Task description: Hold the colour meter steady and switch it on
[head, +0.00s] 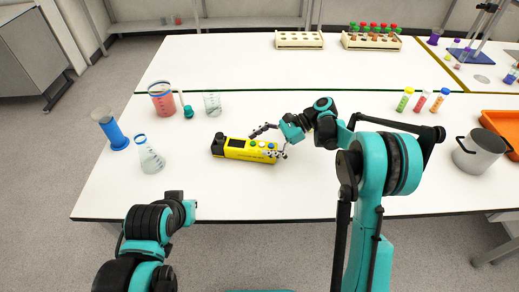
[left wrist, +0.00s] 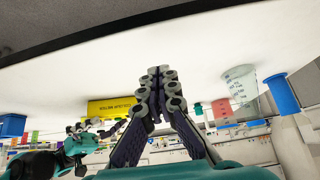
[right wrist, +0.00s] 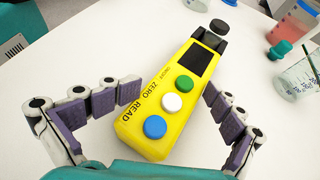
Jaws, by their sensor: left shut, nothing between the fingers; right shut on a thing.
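The yellow colour meter (head: 245,149) lies on the white table, its button end toward my right arm. In the right wrist view the meter (right wrist: 165,130) has a dark screen (right wrist: 197,60), then a green button (right wrist: 184,84) beside the ON/OFF label, a white one (right wrist: 172,102) beside ZERO and a blue one (right wrist: 155,127) beside READ. My right gripper (right wrist: 172,96) is shut on the meter, one finger along each side. My left gripper (left wrist: 160,76) is shut and empty. The meter's side (left wrist: 110,107) shows beyond it in the left wrist view.
Left of the meter stand a flask (head: 150,157), a blue cylinder (head: 112,131), a red-filled beaker (head: 162,101) and a clear beaker (head: 212,104). A pot (head: 478,155) and small vials (head: 421,102) are at the right. The table in front of the meter is clear.

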